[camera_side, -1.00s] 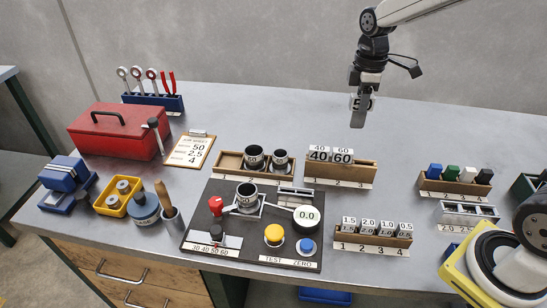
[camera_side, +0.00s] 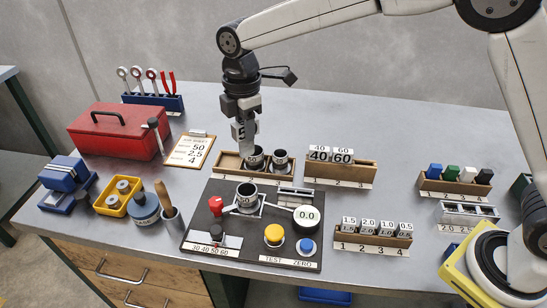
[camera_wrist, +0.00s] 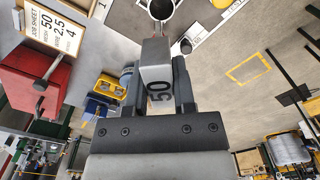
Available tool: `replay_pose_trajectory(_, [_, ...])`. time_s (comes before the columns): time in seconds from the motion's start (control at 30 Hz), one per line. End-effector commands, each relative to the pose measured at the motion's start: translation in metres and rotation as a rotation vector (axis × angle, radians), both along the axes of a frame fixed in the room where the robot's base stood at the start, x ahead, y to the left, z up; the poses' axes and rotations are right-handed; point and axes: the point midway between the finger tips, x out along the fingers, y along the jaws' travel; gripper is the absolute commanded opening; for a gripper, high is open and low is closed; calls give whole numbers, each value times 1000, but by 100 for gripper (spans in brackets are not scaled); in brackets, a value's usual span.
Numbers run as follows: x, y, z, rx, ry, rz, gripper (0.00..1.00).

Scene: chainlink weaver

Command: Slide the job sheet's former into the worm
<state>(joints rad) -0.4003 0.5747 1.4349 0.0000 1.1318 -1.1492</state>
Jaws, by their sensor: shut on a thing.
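My gripper (camera_side: 240,118) is shut on a grey flat former (camera_side: 246,148) marked 50, hanging nearly upright with its narrow end down. The job sheet (camera_side: 190,149) reads 50, 2.5 and 4. One worm cylinder (camera_side: 247,196) stands upright on the dark machine board (camera_side: 200,240). The former's lower end is behind and above it in the side view, overlapping a cylinder (camera_side: 257,160) in the wooden rack. In the wrist view, an open round mouth (camera_wrist: 162,8) lies just beyond the former's tip, apart from it.
A second cylinder (camera_side: 281,161) shares the rack. The board carries a red-knobbed lever (camera_side: 216,205), a 0.0 dial (camera_side: 307,216), and yellow (camera_side: 274,234) and blue (camera_side: 306,246) buttons. Formers marked 40 and 60 (camera_side: 331,154) stand in a rack to the right.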

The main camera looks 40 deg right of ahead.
Motion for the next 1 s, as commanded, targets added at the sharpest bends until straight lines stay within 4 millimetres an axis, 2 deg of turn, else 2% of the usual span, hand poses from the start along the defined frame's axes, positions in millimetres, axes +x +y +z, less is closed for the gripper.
replay_pose_trajectory(0.07, [-1,15,0,0,-1,32,0])
replay_pose_trajectory(0.1, [-1,11,-11,-2,3,24,0])
replay_pose_trajectory(0.3, [-1,10,-40,-1,2,22,0])
replay_pose_trajectory(0.4, [-1,10,-47,0,0,22,0])
replay_pose_trajectory(1.0, [-1,10,-60,0,0,21,0])
